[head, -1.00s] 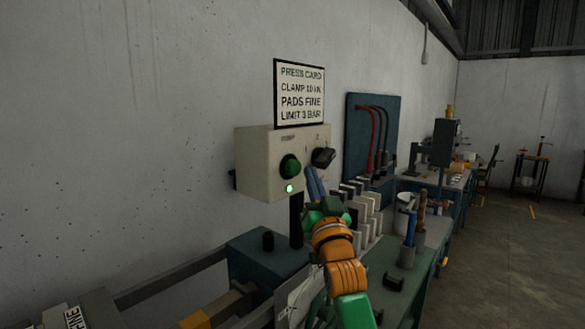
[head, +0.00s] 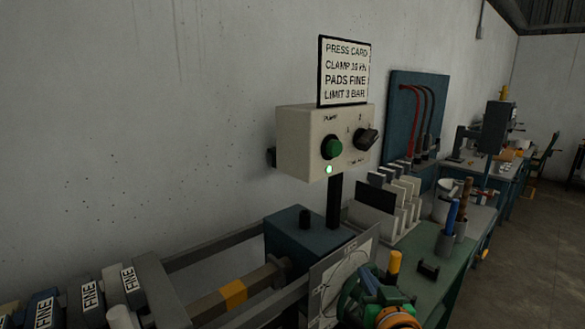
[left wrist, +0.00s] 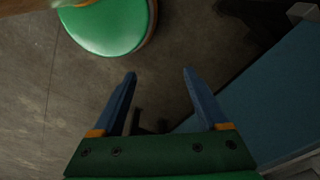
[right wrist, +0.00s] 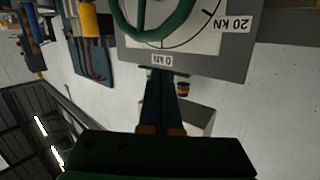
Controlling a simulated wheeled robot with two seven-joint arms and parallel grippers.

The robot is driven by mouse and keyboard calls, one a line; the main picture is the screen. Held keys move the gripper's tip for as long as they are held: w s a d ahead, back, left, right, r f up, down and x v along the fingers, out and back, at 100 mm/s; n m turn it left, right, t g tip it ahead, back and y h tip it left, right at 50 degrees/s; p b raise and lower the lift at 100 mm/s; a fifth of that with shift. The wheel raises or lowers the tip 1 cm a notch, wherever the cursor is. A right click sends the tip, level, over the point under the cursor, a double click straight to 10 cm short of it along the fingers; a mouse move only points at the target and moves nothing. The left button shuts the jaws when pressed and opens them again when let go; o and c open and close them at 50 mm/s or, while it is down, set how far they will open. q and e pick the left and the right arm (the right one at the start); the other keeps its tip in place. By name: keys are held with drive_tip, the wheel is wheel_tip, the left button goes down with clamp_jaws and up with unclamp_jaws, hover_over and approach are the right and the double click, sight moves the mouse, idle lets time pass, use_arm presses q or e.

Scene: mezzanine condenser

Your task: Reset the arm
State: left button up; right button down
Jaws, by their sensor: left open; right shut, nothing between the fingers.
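My right gripper (head: 366,282) is low in the head view, below the control box and in front of the dial plate (head: 328,285). Its blue fingers are shut and empty; they also show closed in the right wrist view (right wrist: 165,85), by the plate's edge marked 0 kN. My left gripper (left wrist: 159,74) is open and empty above the floor in the left wrist view; the head view does not show it.
A press card (head: 345,70) stands above the box. Pads marked FINE (head: 88,297) stand at the lower left. Upright cards (head: 405,198), a cup with tools (head: 445,245) and a yellow handle (head: 394,262) crowd the green bench (head: 460,262). Floor is open at right.

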drive_tip(key=s+f+n+g, duration=0.1)
drive_tip(key=s+f+g, duration=0.6)
drive_tip(key=s+f, duration=0.8)
drive_tip(key=s+a+f+n+g, duration=0.1)
drive_tip(key=s+f+g, duration=0.25)
drive_tip(key=s, duration=0.45)
drive_tip(key=s+f+n+g, duration=0.1)
drive_tip(key=s+f+g, duration=0.25)
drive_tip(key=s, duration=0.45)
wheel_tip(320, 180, down, 16)
drive_tip(key=s, duration=0.1)
drive_tip(key=s+d+f+g, duration=0.1)
drive_tip(key=s+d+f, duration=0.1)
drive_tip(key=s+f, duration=1)
drive_tip(key=shift+s, duration=0.55)
drive_tip(key=shift+d, duration=0.1)
